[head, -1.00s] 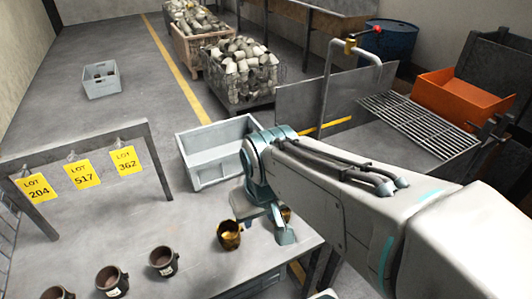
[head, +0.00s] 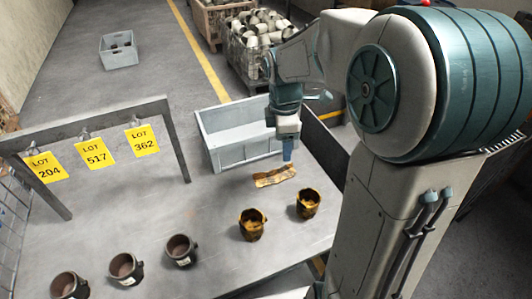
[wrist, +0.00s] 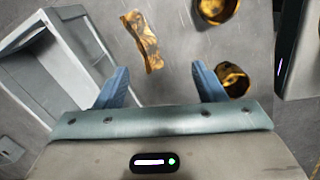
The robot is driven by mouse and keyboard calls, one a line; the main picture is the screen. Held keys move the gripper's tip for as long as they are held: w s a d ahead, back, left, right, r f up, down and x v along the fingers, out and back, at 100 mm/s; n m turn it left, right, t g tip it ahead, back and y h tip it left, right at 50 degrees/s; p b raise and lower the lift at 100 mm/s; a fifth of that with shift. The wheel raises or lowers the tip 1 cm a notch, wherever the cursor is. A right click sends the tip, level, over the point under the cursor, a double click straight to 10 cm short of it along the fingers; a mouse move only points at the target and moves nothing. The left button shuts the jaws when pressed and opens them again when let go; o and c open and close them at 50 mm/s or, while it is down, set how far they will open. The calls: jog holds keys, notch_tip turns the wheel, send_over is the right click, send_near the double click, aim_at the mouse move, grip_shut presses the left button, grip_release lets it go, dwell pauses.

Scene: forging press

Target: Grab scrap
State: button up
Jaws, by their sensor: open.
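The scrap (head: 274,176) is a flat, bent, golden-brown strip lying on the grey table near the grey bin. In the wrist view the scrap (wrist: 143,40) lies beyond the fingertips, between their lines but nearer the left finger. My gripper (head: 288,155) hangs just behind and above the strip in the head view. In the wrist view my gripper (wrist: 161,80) has its two blue fingers wide apart with nothing between them.
Two golden cups, a left one (head: 252,224) and a right one (head: 308,203), stand near the scrap. Several dark cups (head: 181,250) stand at the front left. An open grey bin (head: 215,160) is behind. Yellow lot tags (head: 97,152) hang from a rail (head: 178,145) at left.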

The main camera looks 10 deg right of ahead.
jog(key=w+f+n, duration=0.3)
jog(key=w+n, duration=0.1)
jog(key=b, duration=0.1)
send_over(279, 177)
jog(key=shift+n+g+y, duration=0.3)
notch_tip(279, 177, down, 8)
jog(key=shift+w+d+r, duration=0.1)
jog(key=shift+w, duration=0.05)
jog(key=shift+f, duration=2.95)
jog(key=c, duration=1.1)
